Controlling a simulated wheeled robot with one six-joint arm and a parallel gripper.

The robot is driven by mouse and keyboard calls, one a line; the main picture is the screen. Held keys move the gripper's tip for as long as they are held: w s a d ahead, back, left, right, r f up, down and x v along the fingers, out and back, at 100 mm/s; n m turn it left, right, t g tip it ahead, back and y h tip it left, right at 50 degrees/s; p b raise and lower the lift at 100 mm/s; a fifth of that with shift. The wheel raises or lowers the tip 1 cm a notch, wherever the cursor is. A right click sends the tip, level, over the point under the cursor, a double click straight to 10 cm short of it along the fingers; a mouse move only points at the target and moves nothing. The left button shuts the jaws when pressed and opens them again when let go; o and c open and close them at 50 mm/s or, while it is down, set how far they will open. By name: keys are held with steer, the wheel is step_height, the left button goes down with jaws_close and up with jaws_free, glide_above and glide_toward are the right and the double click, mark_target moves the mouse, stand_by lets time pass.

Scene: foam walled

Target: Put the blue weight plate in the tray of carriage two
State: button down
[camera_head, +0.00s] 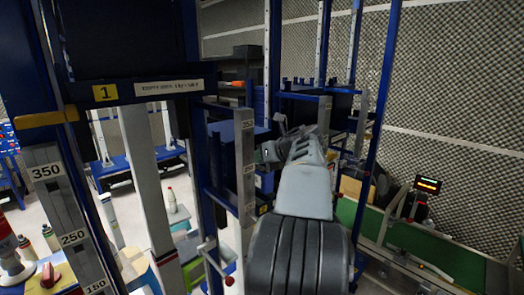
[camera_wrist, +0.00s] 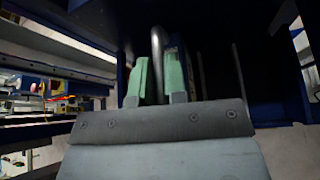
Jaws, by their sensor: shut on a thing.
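My gripper shows in the wrist view (camera_wrist: 158,78), its two pale green fingers shut on a thin, round-edged thing (camera_wrist: 157,48). That thing looks grey in the shade and stands upright between the fingers; I cannot tell whether it is the blue weight plate. In the head view my arm reaches away among blue frames, and my gripper (camera_head: 268,152) is small and partly hidden by the arm. A carriage (camera_head: 145,72) with a yellow "1" sign stands at the left.
Blue posts with pale scales (camera_head: 245,165) stand close left of my arm. A blue upright (camera_head: 377,110) stands close on its right. A green-topped bench (camera_head: 455,258) with a lit red display (camera_head: 428,184) is at the right. Dark structure surrounds the fingers in the wrist view.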

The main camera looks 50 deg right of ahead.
mark_target(261, 168)
steer(key=shift+f, duration=1.6)
steer(key=shift+f, duration=0.1)
steer(key=c, duration=1.6)
jaws_free()
steer(key=shift+f, duration=0.35)
steer(key=o, duration=0.4)
steer(key=shift+o, duration=0.2)
steer(key=shift+s, duration=0.1)
steer(key=shift+r, duration=0.15)
steer(key=shift+s+r, duration=0.1)
steer(key=b+v, duration=0.2)
steer(key=v, duration=0.9)
steer(key=shift+s+r, duration=0.15)
steer(key=shift+s, duration=0.2)
